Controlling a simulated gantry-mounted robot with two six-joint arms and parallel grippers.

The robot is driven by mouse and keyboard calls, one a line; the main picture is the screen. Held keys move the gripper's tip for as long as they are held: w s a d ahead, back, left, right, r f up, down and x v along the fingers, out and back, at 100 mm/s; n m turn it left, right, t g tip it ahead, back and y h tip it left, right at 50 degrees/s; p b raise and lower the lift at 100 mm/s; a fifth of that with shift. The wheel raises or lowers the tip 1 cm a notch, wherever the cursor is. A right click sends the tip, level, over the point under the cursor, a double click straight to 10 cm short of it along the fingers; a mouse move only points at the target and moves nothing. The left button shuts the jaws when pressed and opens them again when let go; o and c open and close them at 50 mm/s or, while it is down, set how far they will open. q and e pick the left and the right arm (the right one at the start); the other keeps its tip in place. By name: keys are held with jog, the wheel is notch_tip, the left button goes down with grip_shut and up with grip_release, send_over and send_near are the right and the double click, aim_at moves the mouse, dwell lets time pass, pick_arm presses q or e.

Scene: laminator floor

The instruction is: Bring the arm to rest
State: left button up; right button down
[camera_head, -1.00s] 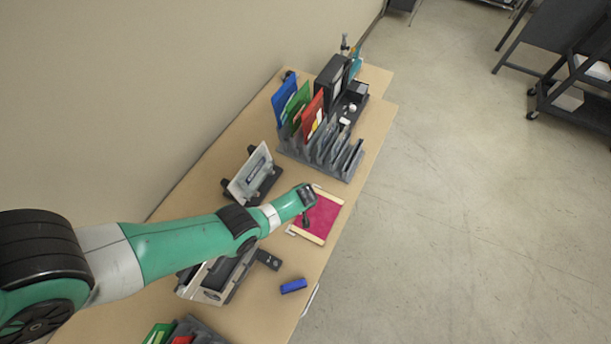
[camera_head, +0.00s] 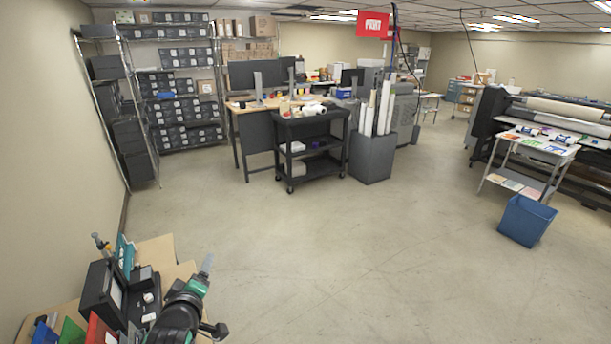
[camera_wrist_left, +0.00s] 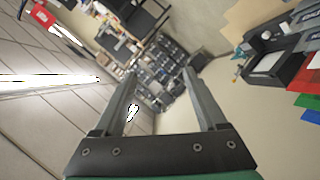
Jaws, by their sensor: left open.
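My left arm shows at the lower left of the head view, green and black, in front of the table's right side. Its left gripper (camera_head: 206,265) points upward there. In the wrist view the left gripper (camera_wrist_left: 160,78) has its two grey fingers wide apart with nothing between them. It is clear of the table and faces out into the room and ceiling. My right gripper is in neither view.
The table (camera_head: 154,251) holds a black box (camera_head: 97,290), a red folder (camera_head: 100,331) and a green folder (camera_head: 72,331). Open floor lies to the right. A black cart (camera_head: 310,130), a blue bin (camera_head: 526,220) and shelving (camera_head: 180,80) stand farther off.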

pick_arm(q)
jog(key=s+d+r+m+t+h, duration=0.1)
jog(key=s+d+r+m+t, duration=0.15)
jog(key=r, duration=0.75)
jog(key=s+d+r+m+t, duration=0.1)
jog(key=s+d+r+t, duration=0.15)
jog(key=r, duration=0.65)
jog(key=s+d+r+m+t+h, duration=0.1)
jog(key=s+d+r+t, duration=0.15)
jog(key=r, duration=0.75)
jog(key=s+d+r+m+t+h, duration=0.1)
jog(key=s+r+m+t+h, duration=0.1)
jog(key=s+r, duration=0.4)
jog(key=s+d+r+m+t+h, duration=0.1)
jog(key=s+r+m+t, duration=0.3)
jog(key=s, duration=0.7)
notch_tip(320, 180, up, 3)
jog(key=m, duration=0.3)
jog(key=shift+d+f+t+h, duration=0.15)
jog(key=shift+t+h, duration=0.2)
jog(key=shift+h, duration=0.05)
jog(key=shift+m, duration=0.25)
